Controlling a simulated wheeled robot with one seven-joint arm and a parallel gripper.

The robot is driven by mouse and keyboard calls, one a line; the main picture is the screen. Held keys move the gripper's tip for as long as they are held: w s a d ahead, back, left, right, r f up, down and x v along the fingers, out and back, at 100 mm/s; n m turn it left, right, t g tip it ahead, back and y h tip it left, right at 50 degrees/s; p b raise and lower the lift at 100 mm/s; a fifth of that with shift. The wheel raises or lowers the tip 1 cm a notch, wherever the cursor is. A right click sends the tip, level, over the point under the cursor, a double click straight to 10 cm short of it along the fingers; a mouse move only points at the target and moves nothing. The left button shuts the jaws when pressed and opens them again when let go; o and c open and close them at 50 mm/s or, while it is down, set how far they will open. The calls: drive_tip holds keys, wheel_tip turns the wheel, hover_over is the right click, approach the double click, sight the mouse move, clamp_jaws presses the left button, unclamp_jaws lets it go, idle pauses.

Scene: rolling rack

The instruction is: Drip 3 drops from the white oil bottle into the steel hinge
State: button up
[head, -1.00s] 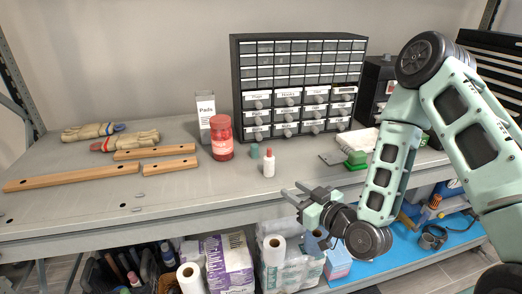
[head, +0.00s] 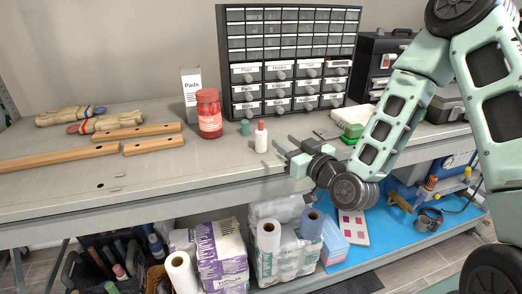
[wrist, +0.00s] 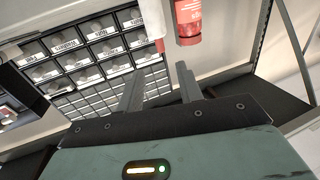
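The white oil bottle (head: 261,141), with a red cap, stands upright on the bench top, just left of my gripper in the head view. In the wrist view the bottle (wrist: 152,18) appears upside down at the top edge, beyond the fingertips. My gripper (head: 286,148) is open and empty, its fingers pointing toward the bottle with a small gap between them. The spread fingers also show in the wrist view (wrist: 160,82). A flat grey metal piece, which looks like the steel hinge (head: 327,132), lies on the bench behind my gripper; its details are too small to tell.
A teal cap-like object (head: 245,128) and a red jar (head: 209,114) stand left of the bottle. A drawer cabinet (head: 288,60) stands behind. A green-and-white item (head: 350,122) lies right. Wooden bars (head: 62,157) and gloves lie left. The front middle of the bench is mostly clear.

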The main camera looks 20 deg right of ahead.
sight(262, 125)
drive_tip(key=b+x, duration=0.3)
drive_tip(key=x, duration=0.4)
drive_tip(key=shift+p+x, duration=1)
drive_tip(key=shift+x, duration=1.85)
drive_tip(key=shift+c, duration=0.3)
clamp_jaws()
